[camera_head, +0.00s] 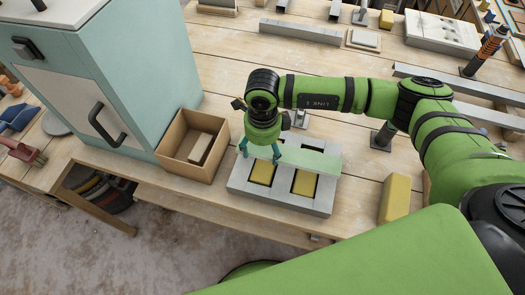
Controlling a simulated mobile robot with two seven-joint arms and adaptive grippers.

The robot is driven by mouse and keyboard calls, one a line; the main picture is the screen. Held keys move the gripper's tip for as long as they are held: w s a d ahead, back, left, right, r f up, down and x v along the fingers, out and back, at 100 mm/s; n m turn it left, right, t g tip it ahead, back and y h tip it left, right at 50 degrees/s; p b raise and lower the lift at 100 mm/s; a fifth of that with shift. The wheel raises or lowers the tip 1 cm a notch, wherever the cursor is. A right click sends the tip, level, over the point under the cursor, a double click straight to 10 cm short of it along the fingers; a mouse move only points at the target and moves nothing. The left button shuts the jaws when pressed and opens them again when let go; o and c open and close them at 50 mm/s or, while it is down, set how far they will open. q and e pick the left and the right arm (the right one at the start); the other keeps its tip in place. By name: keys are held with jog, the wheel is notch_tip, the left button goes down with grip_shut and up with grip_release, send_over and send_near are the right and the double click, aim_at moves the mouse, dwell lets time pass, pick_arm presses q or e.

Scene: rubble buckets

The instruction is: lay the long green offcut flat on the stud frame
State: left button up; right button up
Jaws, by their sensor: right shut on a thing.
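The long green offcut (312,160) is a flat pale-green strip at the far side of the grey stud frame (284,202). My right gripper (260,154) points down and is shut on the offcut near its left end. The offcut looks roughly level and runs along the frame's back edge. I cannot tell whether it touches the frame or is just above it. The frame lies on the wooden bench and has two openings with yellow inside. My left gripper is not in view.
A cardboard box (178,150) with a pale block (200,148) inside stands just left of the frame. A yellow block (395,198) is to the right. Grey beams (300,30) lie farther back. The bench front edge is close.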

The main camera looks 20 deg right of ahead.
aim_at(263, 152)
notch_tip(263, 152, down, 3)
jog(key=shift+f+p, duration=0.1)
jog(key=shift+p, duration=0.7)
jog(key=shift+f, duration=0.4)
jog(key=shift+f, duration=0.15)
jog(key=o, duration=1.3)
jog(key=shift+c, duration=0.2)
